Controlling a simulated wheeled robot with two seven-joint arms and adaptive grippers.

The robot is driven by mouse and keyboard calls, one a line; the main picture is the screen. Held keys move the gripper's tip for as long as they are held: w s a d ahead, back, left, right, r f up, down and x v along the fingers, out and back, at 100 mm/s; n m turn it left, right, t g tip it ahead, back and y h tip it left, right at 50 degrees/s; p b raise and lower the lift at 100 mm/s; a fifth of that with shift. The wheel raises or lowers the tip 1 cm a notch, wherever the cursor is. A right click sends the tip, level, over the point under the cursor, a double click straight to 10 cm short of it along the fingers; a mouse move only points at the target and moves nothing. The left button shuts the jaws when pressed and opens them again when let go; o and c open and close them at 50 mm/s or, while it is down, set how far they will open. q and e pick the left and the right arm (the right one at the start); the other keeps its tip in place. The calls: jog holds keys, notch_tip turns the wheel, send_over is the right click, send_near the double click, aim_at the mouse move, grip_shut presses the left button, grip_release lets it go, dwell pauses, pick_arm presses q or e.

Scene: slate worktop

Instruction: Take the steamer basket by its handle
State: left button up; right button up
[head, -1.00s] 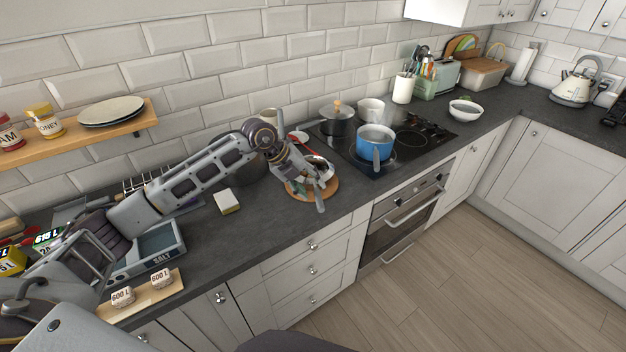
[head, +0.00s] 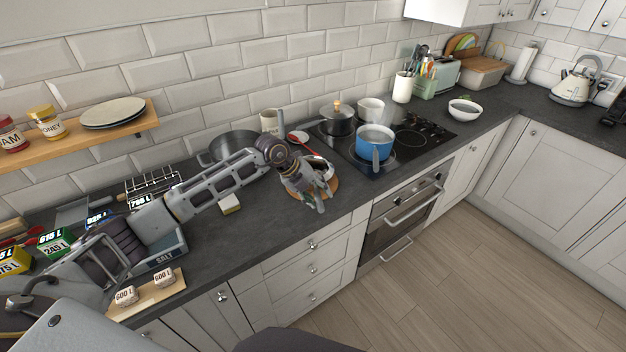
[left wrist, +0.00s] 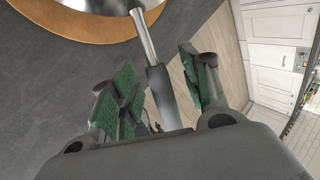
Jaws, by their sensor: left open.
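The steamer basket (left wrist: 112,5) shows at the top of the left wrist view as a metal rim, mostly cut off by the frame. Its handle, a bright metal rod with a dark grey grip (left wrist: 160,88), runs down between the fingers of my left gripper (left wrist: 157,82). The green-padded fingers are open, one on each side of the handle, with gaps visible. In the head view my left gripper (head: 309,188) is over the basket and hides most of it. My right gripper is not in view.
The basket rests on a round wooden board (left wrist: 75,30) near the counter's front edge. A blue pot (head: 375,145) and a lidded dark pot (head: 337,120) stand on the hob to the right.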

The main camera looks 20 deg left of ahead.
pick_arm(q)
jog(key=shift+c, duration=0.6)
grip_shut()
jog(key=shift+r, duration=0.1)
